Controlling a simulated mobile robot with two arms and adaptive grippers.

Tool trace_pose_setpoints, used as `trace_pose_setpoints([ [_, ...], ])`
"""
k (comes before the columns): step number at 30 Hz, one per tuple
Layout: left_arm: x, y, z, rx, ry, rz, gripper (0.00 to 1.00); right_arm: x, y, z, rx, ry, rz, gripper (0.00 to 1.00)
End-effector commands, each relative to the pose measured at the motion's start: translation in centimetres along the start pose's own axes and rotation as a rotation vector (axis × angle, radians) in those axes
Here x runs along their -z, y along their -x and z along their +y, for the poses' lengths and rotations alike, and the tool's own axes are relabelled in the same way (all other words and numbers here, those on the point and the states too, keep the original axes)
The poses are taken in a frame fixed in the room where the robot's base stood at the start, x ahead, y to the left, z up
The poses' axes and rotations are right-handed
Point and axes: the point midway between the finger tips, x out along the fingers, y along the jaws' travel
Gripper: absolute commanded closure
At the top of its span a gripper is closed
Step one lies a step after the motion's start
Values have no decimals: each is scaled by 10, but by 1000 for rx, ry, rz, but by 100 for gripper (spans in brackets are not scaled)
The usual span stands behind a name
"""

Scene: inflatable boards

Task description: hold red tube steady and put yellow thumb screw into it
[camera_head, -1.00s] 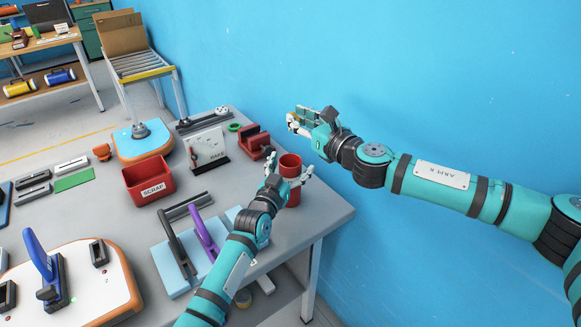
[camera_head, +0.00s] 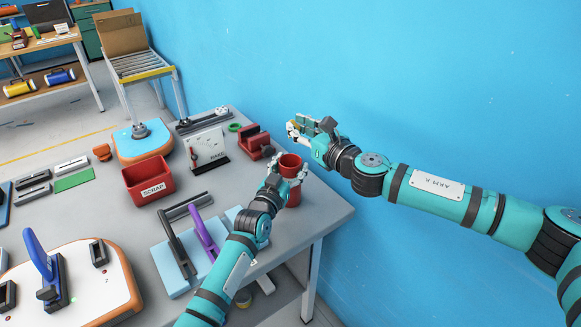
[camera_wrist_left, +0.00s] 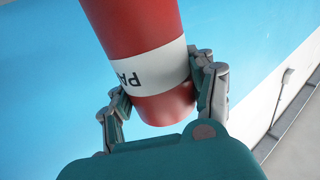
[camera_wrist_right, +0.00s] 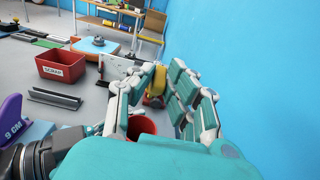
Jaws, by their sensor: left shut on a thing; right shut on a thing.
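The red tube (camera_head: 290,162) stands upright near the table's right edge, open end up. My left gripper (camera_head: 283,178) is shut around its side; the left wrist view shows the fingers on both sides of the tube (camera_wrist_left: 135,25), by its white label. My right gripper (camera_head: 293,131) is in the air above and beyond the tube, near the blue wall. In the right wrist view, a yellow piece, the thumb screw (camera_wrist_right: 156,90), sits between its fingers, partly hidden by them. The tube's rim (camera_wrist_right: 141,124) shows below these fingers, apart from the screw.
A red vise-like block (camera_head: 252,142) stands just behind the tube. A red bin (camera_head: 148,182) and a white board on a stand (camera_head: 206,148) are further left. A light blue base with dark and purple handles (camera_head: 205,237) lies in front-left. The blue wall (camera_head: 450,90) is close on the right.

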Motion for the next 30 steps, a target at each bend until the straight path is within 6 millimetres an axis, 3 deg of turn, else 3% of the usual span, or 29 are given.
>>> trace_pose_setpoints([
  [30, 0, 0, 0, 0, 0, -1, 76, 72, -3, 0, 1, -2, 0, 100],
])
